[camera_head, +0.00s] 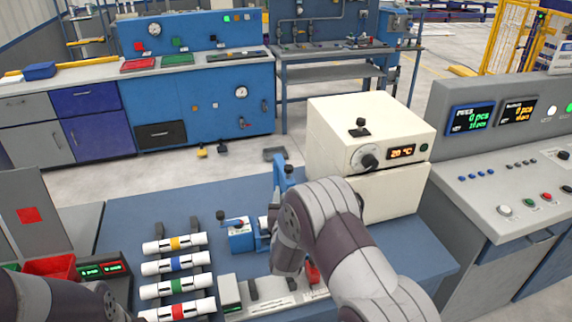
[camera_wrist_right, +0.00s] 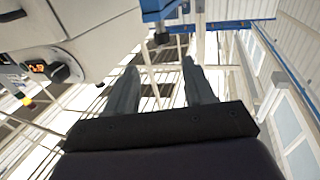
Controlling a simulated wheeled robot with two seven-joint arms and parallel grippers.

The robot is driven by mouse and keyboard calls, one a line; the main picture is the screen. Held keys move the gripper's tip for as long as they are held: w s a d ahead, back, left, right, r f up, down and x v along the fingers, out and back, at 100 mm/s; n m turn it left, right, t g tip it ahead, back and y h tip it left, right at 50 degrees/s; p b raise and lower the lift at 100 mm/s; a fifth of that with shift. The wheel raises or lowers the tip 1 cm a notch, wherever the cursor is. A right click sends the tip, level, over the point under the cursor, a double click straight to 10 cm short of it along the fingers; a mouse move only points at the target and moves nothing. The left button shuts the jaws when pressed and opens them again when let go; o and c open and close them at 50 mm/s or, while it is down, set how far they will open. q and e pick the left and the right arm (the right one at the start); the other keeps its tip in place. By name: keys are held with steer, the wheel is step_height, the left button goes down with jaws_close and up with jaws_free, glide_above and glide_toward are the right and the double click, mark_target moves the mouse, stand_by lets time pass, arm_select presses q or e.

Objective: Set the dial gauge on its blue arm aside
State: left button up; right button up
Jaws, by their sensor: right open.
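The upright blue arm (camera_head: 279,174) stands on the blue workbench, left of the cream oven, partly hidden behind my right arm. I cannot make out the dial gauge's face. In the right wrist view, a blue part with a dark knob (camera_wrist_right: 161,38) below it shows at the top, beyond the fingertips; it may belong to the blue arm. My right gripper (camera_wrist_right: 160,72) is open, with nothing between its fingers. In the head view my right arm hides it. Part of my left arm shows at the bottom left; its gripper is out of view.
The cream oven (camera_head: 366,136) stands at the bench's back right. White pipes with coloured bands (camera_head: 176,263) lie on a rack at the left, near a red bin (camera_head: 50,267). A small blue device (camera_head: 239,238) sits mid-bench. The bench's back left (camera_head: 150,205) is clear.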

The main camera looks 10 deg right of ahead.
mark_target(289, 171)
steer(key=p+x, duration=0.1)
steer(key=x, duration=0.4)
steer(key=p+x, duration=0.1)
steer(key=x, duration=0.4)
steer(key=shift+w+a+f, duration=0.1)
steer(key=shift+w+f, duration=0.15)
steer(key=shift+w, duration=0.1)
steer(key=shift+w+d+r+p, duration=0.1)
steer(key=shift+w+d+p, duration=0.1)
steer(key=shift+w+p, duration=0.25)
steer(key=shift+w, duration=0.45)
jaws_close()
